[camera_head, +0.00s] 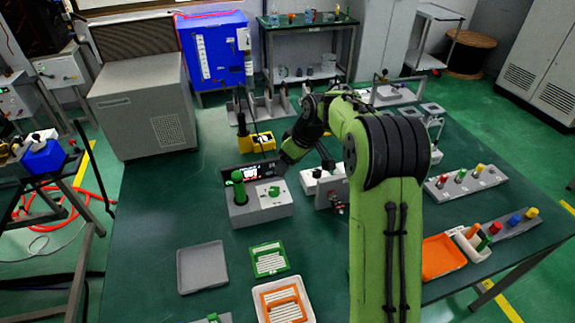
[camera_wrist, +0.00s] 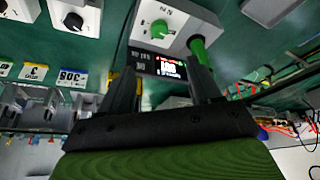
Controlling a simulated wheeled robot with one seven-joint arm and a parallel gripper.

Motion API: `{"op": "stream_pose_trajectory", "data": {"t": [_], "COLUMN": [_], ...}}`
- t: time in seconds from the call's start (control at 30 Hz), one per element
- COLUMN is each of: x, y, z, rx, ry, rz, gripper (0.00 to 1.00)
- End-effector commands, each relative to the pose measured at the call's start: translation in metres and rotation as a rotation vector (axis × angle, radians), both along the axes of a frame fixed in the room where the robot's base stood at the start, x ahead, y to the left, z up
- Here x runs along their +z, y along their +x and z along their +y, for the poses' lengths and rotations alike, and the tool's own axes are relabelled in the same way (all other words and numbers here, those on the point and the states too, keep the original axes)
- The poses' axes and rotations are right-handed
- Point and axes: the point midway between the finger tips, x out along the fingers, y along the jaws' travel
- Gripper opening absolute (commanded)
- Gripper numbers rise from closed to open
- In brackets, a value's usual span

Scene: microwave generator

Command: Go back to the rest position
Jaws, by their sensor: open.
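My green arm (camera_head: 385,230) rises at the right of centre in the head view and bends over toward the microwave generator. My gripper (camera_head: 283,163) is small there and points down to the left, just behind the generator box. In the wrist view my gripper (camera_wrist: 165,85) has its two black fingers apart, with nothing held between them. The generator box (camera_head: 262,208) is light grey, with a dark lit display (camera_head: 250,172), a green cylinder (camera_head: 239,188) and a green knob (camera_head: 274,191). In the wrist view the display (camera_wrist: 168,67) shows beyond the fingers, with the green cylinder (camera_wrist: 197,48) near the right finger.
A grey tray (camera_head: 202,268), a green rack (camera_head: 269,259) and a white tray with an orange rack (camera_head: 283,300) lie at the table's front. A second grey box (camera_head: 325,187) stands right of the generator. A yellow device (camera_head: 257,142) stands behind. Coloured pegs stand at right.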

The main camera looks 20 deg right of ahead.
Motion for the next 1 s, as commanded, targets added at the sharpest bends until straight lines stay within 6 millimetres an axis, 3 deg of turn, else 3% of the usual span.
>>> {"op": "stream_pose_trajectory", "data": {"t": [0.33, 0.47, 0.6, 0.73, 0.9, 1.0], "x": [0.003, 0.038, 0.088, 0.116, 0.118, 0.106], "y": [-0.002, -0.030, -0.100, -0.177, -0.279, -0.320], "z": [0.001, 0.012, 0.029, 0.038, 0.040, 0.038], "rx": [-0.003, -0.050, -0.166, -0.293, -0.461, -0.536], "ry": [-0.002, -0.020, -0.043, -0.045, -0.015, 0.009], "rz": [-0.002, -0.010, -0.023, -0.043, -0.077, -0.090], "gripper": [0.63, 0.63, 0.63, 0.63, 0.63, 0.63]}}
